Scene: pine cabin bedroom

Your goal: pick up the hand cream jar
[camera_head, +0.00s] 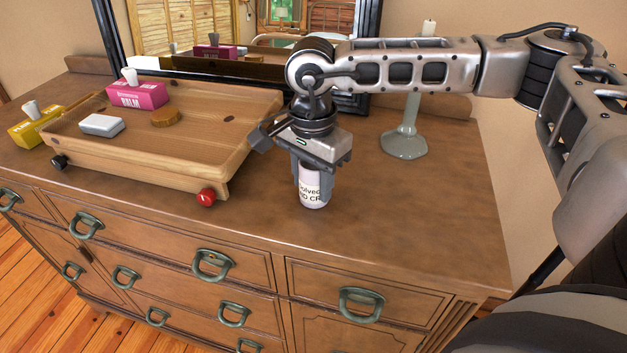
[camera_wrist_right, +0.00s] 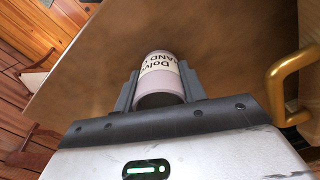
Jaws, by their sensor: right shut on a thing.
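The hand cream jar (camera_head: 313,187) is a pale cylinder with dark lettering on a white label. It is upright at the front of the wooden dresser top (camera_head: 400,215), right of the tray. My right gripper (camera_head: 313,172) comes down from above and is shut on the jar. In the right wrist view, the jar (camera_wrist_right: 160,78) sits between the two grey fingers, its lettering partly visible. I cannot tell whether its base touches the dresser. My left gripper is in neither view.
A yellow box (camera_head: 35,127) lies further left. A candlestick (camera_head: 404,141) stands behind right. The dresser's right front is clear.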

